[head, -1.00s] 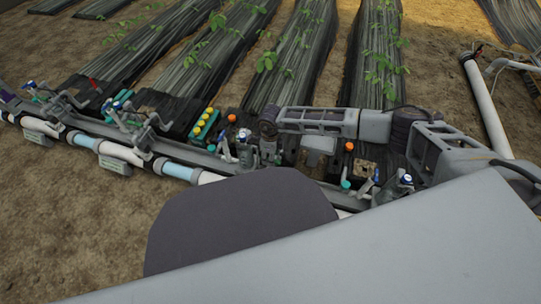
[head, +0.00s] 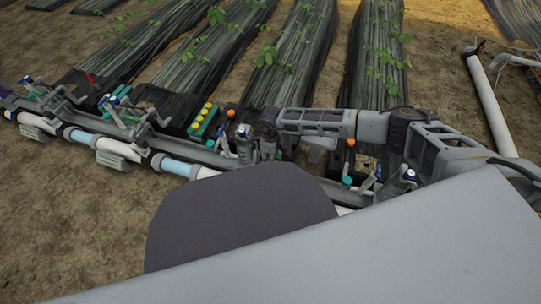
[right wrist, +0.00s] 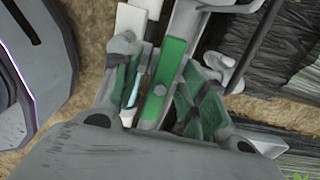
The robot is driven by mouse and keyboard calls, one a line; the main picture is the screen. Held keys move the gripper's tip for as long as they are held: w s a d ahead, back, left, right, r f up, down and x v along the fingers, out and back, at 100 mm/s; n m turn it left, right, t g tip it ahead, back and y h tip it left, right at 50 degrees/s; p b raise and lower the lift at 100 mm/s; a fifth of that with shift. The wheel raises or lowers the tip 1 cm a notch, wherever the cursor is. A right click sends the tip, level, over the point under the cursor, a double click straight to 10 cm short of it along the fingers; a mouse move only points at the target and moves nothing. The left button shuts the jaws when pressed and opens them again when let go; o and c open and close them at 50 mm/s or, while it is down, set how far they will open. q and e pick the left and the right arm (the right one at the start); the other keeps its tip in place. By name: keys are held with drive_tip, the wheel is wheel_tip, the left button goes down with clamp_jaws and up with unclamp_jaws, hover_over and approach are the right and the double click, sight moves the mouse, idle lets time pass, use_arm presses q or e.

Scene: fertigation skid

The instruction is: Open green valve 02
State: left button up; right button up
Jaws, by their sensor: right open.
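A green valve handle (right wrist: 168,82), a long flat bar, lies between the fingers of my right gripper (right wrist: 160,108) in the right wrist view. The fingers stand open on both sides of it, and I cannot tell whether either one touches it. In the head view my right arm reaches in from the right, and its wrist end is over the pipe manifold (head: 215,158). The valve there is mostly hidden by the arm. I cannot read a 02 label. My left gripper is not in view.
A block with yellow caps (head: 203,120) sits left of my right wrist. A white pipe (head: 490,105) runs at the right. Plastic-covered plant rows (head: 300,60) lie behind the manifold; bare soil lies in front.

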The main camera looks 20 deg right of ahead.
clamp_jaws()
drive_tip(key=shift+n+b, duration=0.5)
drive_tip(key=shift+n, duration=2.1)
drive_tip(key=shift+r+n, duration=0.1)
drive_tip(key=shift+n, duration=7)
